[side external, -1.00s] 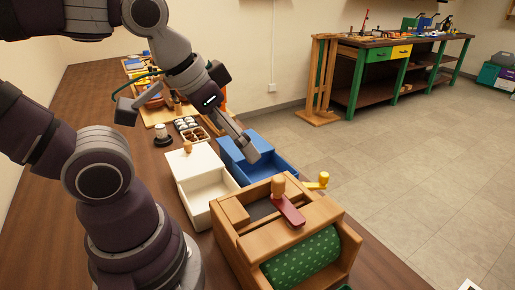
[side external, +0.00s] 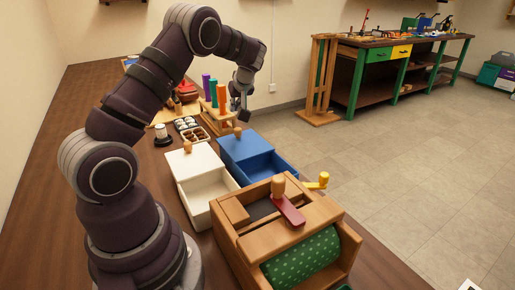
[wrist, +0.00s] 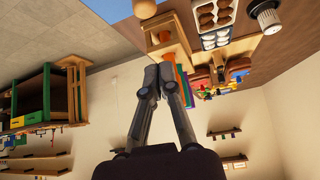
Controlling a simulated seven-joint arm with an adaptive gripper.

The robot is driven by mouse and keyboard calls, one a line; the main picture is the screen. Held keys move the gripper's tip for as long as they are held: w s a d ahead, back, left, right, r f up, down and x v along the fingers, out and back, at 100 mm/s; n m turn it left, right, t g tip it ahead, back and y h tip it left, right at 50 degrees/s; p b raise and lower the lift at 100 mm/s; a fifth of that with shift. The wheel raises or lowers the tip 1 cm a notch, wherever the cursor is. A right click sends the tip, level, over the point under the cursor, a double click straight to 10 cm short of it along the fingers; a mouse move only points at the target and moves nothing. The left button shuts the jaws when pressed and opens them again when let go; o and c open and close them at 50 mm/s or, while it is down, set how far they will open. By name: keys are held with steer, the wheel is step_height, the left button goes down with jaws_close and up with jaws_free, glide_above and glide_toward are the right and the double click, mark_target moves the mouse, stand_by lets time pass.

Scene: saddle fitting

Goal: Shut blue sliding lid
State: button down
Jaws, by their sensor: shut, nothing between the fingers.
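The blue box (side external: 270,166) stands on the table beside a white box. Its blue sliding lid (side external: 243,149) covers the far part, and the near part is open. A wooden knob (side external: 238,132) stands on the lid near its far end. In the wrist view, the knob (wrist: 145,9) shows at the top edge, with a little of the blue lid (wrist: 122,8). My gripper (side external: 243,116) is just beyond the far end of the blue box, pointing down. Its fingers (wrist: 151,76) are together and empty, apart from the knob. I cannot tell whether they touch anything.
A wooden stand with coloured pegs (side external: 221,97) is close to the left of my gripper. The white box (side external: 207,193) is left of the blue box. A wooden crank box (side external: 240,215) stands in front. A tray of round pieces (side external: 190,130) lies behind the white box.

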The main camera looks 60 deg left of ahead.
mark_target(253, 149)
steer(key=x, duration=0.6)
steer(key=shift+a+f, duration=0.15)
steer(key=shift+f, duration=0.3)
steer(key=shift+s+d, duration=0.1)
steer(key=shift+d, duration=0.85)
steer(key=shift+s+d, duration=0.15)
steer(key=shift+d, duration=0.75)
steer(key=d, duration=1)
steer(key=shift+d, duration=0.4)
steer(key=shift+d+f, duration=0.1)
steer(key=shift+d, duration=0.2)
